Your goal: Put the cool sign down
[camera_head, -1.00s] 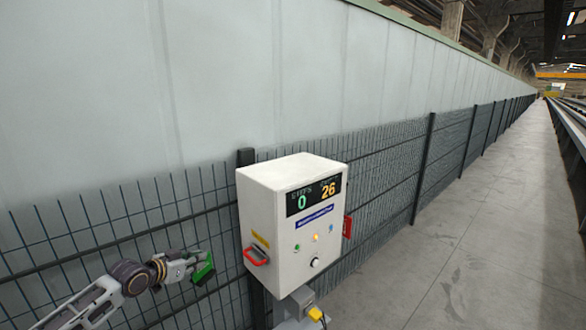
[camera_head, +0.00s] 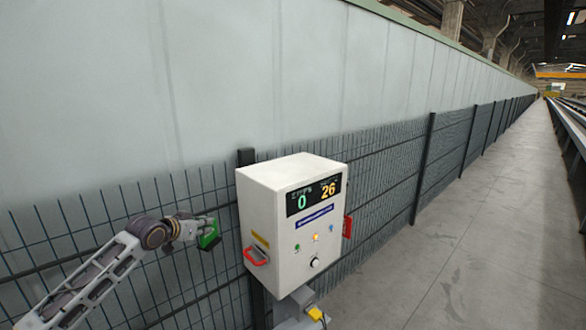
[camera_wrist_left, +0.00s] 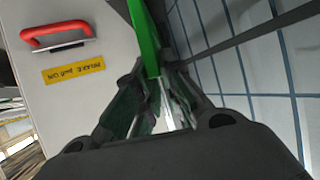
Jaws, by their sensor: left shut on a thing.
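The cool sign is a green panel (camera_head: 209,236) at the end of my left arm, to the left of the white control box, in front of the mesh fence. My left gripper (camera_head: 196,230) is shut on it. In the left wrist view the green sign (camera_wrist_left: 144,38) shows nearly edge-on, standing up between the fingers (camera_wrist_left: 152,95). Its face and any writing cannot be read. My right gripper is not in view.
The white control box (camera_head: 283,235) reads 0 and 26 on its display and has red handles (camera_head: 256,256). A mesh fence (camera_head: 110,235) runs behind it. The concrete walkway (camera_head: 490,220) to the right is clear.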

